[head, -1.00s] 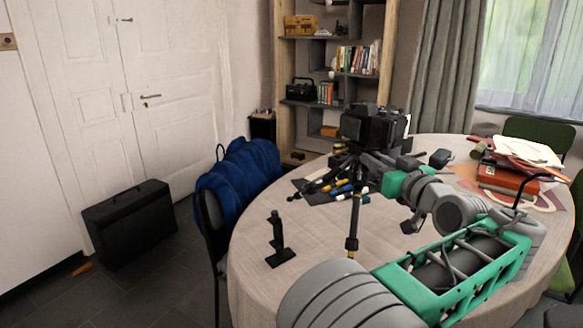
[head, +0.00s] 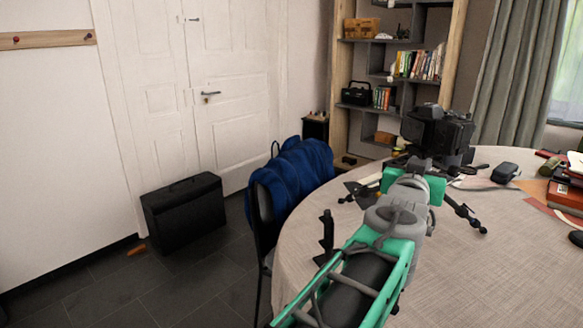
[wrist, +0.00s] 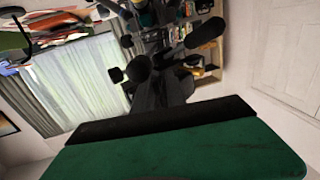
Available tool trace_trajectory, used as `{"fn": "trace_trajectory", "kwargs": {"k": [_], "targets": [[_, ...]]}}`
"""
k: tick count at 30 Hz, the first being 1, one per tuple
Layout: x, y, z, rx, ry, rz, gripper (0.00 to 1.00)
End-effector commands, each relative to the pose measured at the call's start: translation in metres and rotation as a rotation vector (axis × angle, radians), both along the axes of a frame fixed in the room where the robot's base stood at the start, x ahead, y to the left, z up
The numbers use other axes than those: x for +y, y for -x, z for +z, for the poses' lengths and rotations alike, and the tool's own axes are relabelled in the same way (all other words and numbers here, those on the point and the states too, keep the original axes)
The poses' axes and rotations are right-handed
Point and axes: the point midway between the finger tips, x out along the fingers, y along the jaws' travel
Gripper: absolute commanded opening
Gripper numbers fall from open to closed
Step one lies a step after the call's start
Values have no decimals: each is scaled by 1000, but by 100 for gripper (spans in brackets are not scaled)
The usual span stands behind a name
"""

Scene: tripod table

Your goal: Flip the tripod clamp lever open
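A black camera (head: 436,130) sits on a dark tripod on the round table. One tripod leg (head: 462,211) reaches out to the right on the tabletop; much of the tripod is hidden behind my arm. In the wrist view, dark tripod parts (wrist: 172,88) with rounded knobs show just beyond a green panel with a black edge, which looks like part of my gripper (wrist: 165,120). I cannot single out the clamp lever. In the head view my green and grey wrist is in front of the tripod, below the camera; the fingertips are hidden.
The round table (head: 500,270) has clear cloth at the front right. A small black stand (head: 327,238) is at its left edge. A dark device (head: 505,172) and red books (head: 566,192) lie to the right. A chair with a blue jacket (head: 292,182) stands at the left.

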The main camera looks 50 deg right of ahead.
Motion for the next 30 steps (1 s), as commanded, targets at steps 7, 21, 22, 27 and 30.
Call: {"fn": "trace_trajectory", "kwargs": {"k": [7, 21, 22, 27, 30], "targets": [[0, -12, 2, 1, -2, -131, 16], [-4, -28, 2, 5, -2, -450, 16], [-5, -29, 2, 5, -3, -475, 16], [3, -35, 1, 1, 1, -571, 16], [22, -44, 1, 0, 0, -570, 16]]}}
